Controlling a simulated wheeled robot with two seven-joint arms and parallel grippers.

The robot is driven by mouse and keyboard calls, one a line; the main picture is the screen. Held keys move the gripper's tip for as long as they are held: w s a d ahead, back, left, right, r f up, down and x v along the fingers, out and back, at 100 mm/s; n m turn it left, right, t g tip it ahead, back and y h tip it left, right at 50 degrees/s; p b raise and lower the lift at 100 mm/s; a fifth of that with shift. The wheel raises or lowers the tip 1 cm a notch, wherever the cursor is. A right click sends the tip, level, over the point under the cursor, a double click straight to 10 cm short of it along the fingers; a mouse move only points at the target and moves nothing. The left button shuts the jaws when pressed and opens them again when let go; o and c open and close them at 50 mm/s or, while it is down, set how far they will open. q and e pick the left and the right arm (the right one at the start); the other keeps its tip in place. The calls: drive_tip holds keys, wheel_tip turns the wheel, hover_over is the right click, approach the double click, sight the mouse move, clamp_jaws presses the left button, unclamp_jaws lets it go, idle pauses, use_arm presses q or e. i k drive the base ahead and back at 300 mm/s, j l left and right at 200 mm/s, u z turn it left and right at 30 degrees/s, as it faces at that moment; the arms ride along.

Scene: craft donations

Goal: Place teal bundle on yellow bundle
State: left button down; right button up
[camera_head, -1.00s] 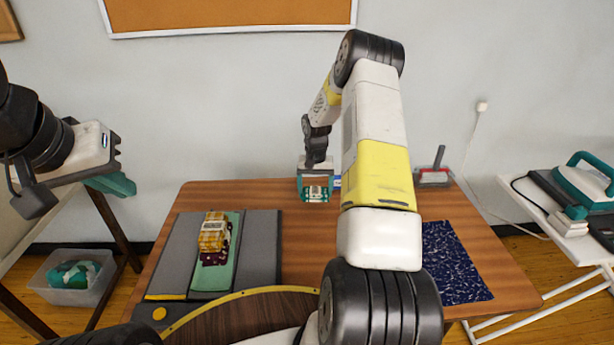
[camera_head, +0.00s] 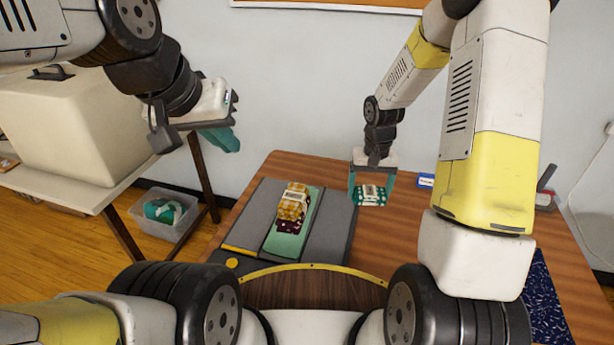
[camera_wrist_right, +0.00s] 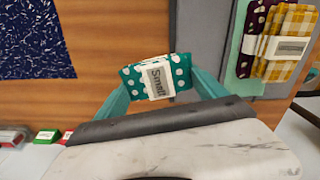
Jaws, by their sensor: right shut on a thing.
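The teal bundle (camera_head: 371,196) is dotted white, with a pale band; the band reads "Small" in the right wrist view (camera_wrist_right: 157,79). My right gripper (camera_head: 371,188) is shut on it, above the table by the grey board's right edge. The yellow checked bundle (camera_head: 293,199) has a pale label and overlaps a maroon dotted bundle (camera_head: 287,226); both are on the green strip. In the right wrist view the yellow bundle (camera_wrist_right: 290,46) is at the upper right, apart from the teal one. My left gripper (camera_head: 222,138) is left of the table, its fingers seen side-on.
The green strip (camera_head: 285,243) lies on the grey board (camera_head: 333,235). A dark blue speckled sheet (camera_head: 543,300) lies at the table's right. A plastic bin (camera_head: 168,228) is on the floor at left.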

sight(294, 196)
drive_tip(key=k+z, duration=0.1)
drive_tip(key=k, duration=0.5)
drive_tip(key=j+z, duration=0.1)
drive_tip(key=z, duration=0.25)
drive_tip(key=j+z, duration=0.15)
drive_tip(key=z, duration=0.25)
drive_tip(key=j+z, duration=0.1)
drive_tip(key=z, duration=0.25)
drive_tip(key=j, duration=2.6)
drive_tip(key=i+z, duration=0.05)
